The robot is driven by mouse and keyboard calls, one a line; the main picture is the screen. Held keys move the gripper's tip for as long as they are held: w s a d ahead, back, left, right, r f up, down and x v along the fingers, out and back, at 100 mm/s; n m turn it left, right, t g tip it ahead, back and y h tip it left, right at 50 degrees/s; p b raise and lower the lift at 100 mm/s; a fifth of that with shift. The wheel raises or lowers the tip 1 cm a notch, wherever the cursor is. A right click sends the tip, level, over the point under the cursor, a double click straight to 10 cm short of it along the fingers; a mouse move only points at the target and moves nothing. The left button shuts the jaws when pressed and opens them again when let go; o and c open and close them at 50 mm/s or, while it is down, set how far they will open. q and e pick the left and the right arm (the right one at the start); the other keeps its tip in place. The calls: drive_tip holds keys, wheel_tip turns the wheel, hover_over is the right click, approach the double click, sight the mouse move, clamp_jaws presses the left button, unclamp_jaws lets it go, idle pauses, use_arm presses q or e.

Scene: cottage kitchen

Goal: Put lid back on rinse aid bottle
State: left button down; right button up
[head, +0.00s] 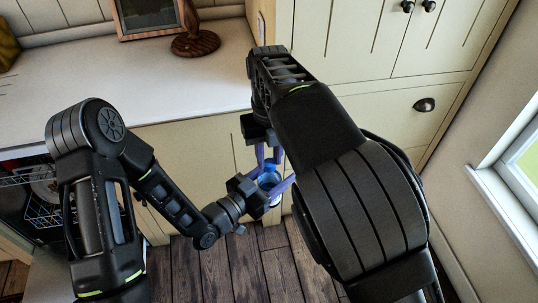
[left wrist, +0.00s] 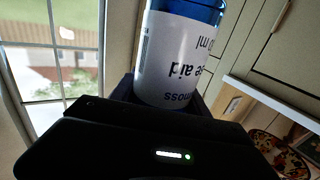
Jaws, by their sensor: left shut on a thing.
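The rinse aid bottle (head: 270,181) is blue with a white label. It is in the middle of the head view, in front of the cabinets and above the floor. My left gripper (head: 274,188) is shut on it. In the left wrist view the bottle (left wrist: 180,55) fills the upper middle, its label lettering upside down in the picture and its upper part cut off. My right gripper (head: 267,162) reaches down from above, its fingers spaced apart close to the bottle's top. Something blue shows between the fingers; I cannot tell whether it is the lid or part of the bottle.
A white countertop (head: 130,85) holds a round wooden board (head: 195,43) and a framed item (head: 148,18). An open dishwasher rack (head: 40,205) is at the left. Cream cabinets (head: 360,110) stand behind the grippers; a window (head: 515,160) is at the right.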

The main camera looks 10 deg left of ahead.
drive_tip(key=o, duration=0.4)
drive_tip(key=shift+r, duration=0.1)
drive_tip(key=shift+r, duration=2.2)
drive_tip(key=shift+c, duration=0.4)
